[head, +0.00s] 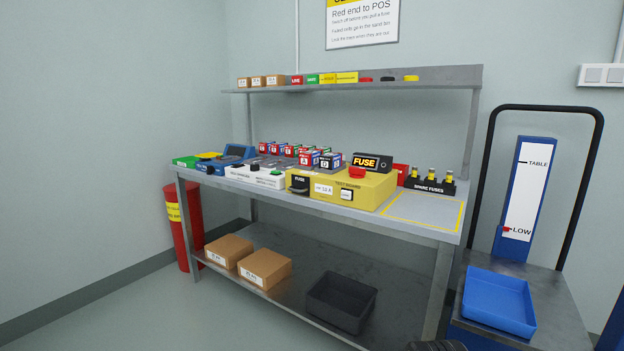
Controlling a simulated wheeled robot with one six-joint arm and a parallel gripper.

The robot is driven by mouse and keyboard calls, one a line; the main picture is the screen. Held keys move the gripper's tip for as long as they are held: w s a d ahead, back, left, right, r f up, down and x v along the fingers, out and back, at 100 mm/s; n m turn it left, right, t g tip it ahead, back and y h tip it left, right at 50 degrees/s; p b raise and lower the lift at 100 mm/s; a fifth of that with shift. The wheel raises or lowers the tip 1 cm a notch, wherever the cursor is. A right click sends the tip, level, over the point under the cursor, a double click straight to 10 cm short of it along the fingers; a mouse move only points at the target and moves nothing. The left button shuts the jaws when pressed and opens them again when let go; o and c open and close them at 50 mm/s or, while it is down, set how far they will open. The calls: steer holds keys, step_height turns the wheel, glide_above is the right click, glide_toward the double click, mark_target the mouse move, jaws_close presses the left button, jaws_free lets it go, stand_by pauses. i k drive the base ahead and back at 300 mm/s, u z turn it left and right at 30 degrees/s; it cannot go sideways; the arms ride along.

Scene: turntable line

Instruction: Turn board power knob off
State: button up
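The yellow test board (370,195) stands on the workbench, right of centre. A white box (262,181) left of the board has a small black knob (254,168) on top. I cannot read which of these is the board power knob, nor its setting. My gripper is not recognisable in the head view; only a dark shape shows at the bottom edge.
The workbench (428,232) has a yellow-outlined free area at its right end. A spare fuses rack (430,184) stands behind that area. A cart with a blue tray (498,301) is at the right. A red extinguisher (184,228) stands at the left.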

mark_target(354, 173)
steer(key=z, duration=1.2)
steer(key=k, duration=0.2)
steer(key=u, duration=2.45)
steer(key=i, duration=1)
steer(key=z, duration=0.45)
steer(key=i, duration=0.65)
steer(key=z, duration=0.75)
